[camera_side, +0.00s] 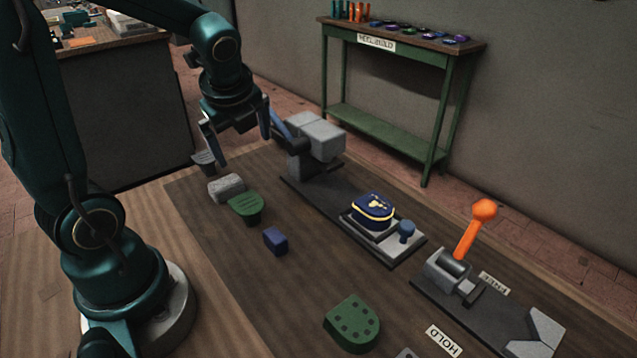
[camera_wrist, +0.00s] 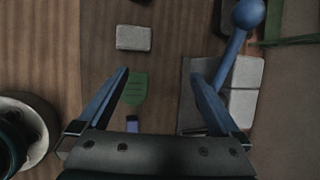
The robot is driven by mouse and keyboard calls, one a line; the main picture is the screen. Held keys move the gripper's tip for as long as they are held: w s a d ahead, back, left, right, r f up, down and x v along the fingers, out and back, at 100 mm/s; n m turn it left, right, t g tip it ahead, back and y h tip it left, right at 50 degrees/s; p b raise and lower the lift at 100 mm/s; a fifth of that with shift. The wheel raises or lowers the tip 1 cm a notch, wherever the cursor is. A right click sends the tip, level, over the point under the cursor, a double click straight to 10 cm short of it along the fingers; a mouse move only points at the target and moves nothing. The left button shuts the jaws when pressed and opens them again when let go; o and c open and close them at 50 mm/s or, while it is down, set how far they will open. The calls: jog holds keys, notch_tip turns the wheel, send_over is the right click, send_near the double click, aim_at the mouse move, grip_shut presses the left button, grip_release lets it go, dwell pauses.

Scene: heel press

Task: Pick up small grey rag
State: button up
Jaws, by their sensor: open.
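The small grey rag (camera_side: 226,187) lies on the bench as a pale, folded, speckled rectangle. It sits beside a green heel-shaped piece (camera_side: 246,208). In the wrist view the rag (camera_wrist: 134,38) is flat on the brown surface, beyond my left-hand fingertip. My gripper (camera_side: 244,151) is open and empty, above the bench and behind the rag in the side view.
A press with grey blocks (camera_side: 318,138) stands close to my right-hand finger; its blue ball lever (camera_wrist: 248,13) shows in the wrist view. A dark grey piece (camera_side: 204,159) is by my left finger. A blue block (camera_side: 275,240) and an orange-handled clamp (camera_side: 472,232) stand nearer.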

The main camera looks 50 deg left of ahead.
aim_at(225, 182)
jog(key=a+f+g, duration=0.1)
jog(key=f, duration=0.1)
jog(key=s+a+f+g, duration=0.1)
jog(key=a+f, duration=0.1)
jog(key=s+a+f, duration=0.1)
jog(key=a+f, duration=0.1)
jog(key=shift+a+f+g, duration=0.1)
jog(key=shift+f+g, duration=0.15)
jog(key=shift+g, duration=0.15)
jog(key=shift+x, duration=2.35)
jog(key=c, duration=1.1)
